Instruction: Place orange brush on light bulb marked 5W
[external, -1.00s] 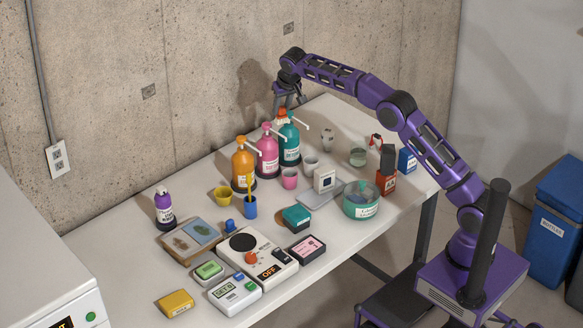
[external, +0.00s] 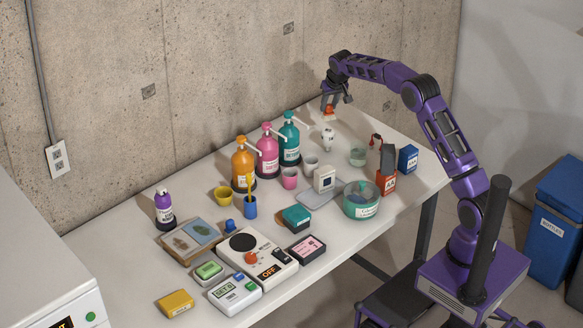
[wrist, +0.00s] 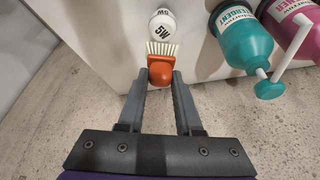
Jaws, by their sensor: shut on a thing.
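The orange brush (wrist: 161,70) is held between the fingertips of my gripper (wrist: 160,82) in the wrist view, its pale bristles pointing away from the fingers. In the external view my gripper (external: 330,104) holds the brush (external: 328,113) in the air above the far end of the table. The white light bulb (wrist: 163,26) marked 5W lies just beyond the bristles in the wrist view. In the external view the bulb (external: 328,138) is on the table, below and close to the brush. They look apart in the external view.
A teal pump bottle (external: 289,142) and a pink pump bottle (external: 267,152) stand left of the bulb. A glass bowl (external: 357,157) and a grey cup (external: 311,165) are nearby. The concrete wall (external: 200,70) runs behind the table.

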